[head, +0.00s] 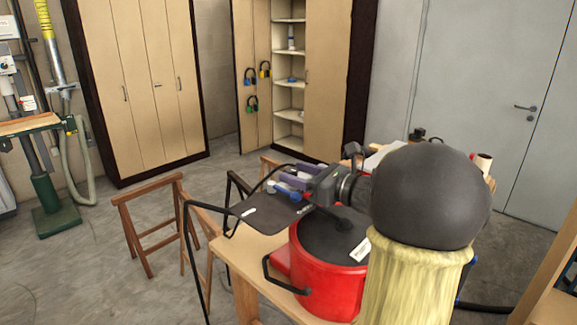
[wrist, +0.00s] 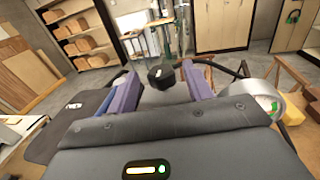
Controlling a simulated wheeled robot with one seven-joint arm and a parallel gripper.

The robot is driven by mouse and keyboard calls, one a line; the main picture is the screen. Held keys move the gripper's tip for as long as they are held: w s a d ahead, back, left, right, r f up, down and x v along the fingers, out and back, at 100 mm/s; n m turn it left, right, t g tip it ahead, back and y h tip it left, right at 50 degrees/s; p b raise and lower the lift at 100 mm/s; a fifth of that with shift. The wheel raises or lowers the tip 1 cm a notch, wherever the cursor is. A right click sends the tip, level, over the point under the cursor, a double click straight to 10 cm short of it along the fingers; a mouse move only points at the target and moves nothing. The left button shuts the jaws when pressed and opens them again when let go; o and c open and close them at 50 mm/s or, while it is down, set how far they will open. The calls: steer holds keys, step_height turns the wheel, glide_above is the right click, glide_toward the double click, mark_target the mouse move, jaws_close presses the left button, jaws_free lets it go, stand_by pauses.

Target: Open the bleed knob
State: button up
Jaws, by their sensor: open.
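A dark, faceted knob (wrist: 161,77) shows in the wrist view between the two purple fingers of my gripper (wrist: 159,71), with a gap on each side. It looks like the bleed knob, but what it is mounted on is not clear. In the head view my gripper (head: 287,178) is open above the table, left of the red pot's top, with its purple fingers pointing left. A small blue and red part (head: 284,192) shows beside the fingers there. I cannot make out the dark knob in the head view, and my arm hides part of the area.
A red pot (head: 312,268) with a dark lid stands on the wooden table (head: 243,252). A dark flat panel (head: 265,213) is close below my gripper. Wooden trestles (head: 150,215) stand at the left. Bare floor lies before the cabinets (head: 140,80).

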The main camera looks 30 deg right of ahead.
steer(key=shift+x, duration=1.25)
steer(key=shift+w+a, duration=0.1)
steer(key=shift+a, duration=0.05)
steer(key=shift+s+d, duration=0.25)
steer(key=shift+d, duration=0.15)
steer(key=c, duration=0.4)
steer(key=shift+s+a, duration=0.1)
steer(key=c, duration=0.5)
steer(key=shift+c, duration=0.2)
steer(key=shift+y+b, duration=0.3)
steer(key=shift+b, duration=0.25)
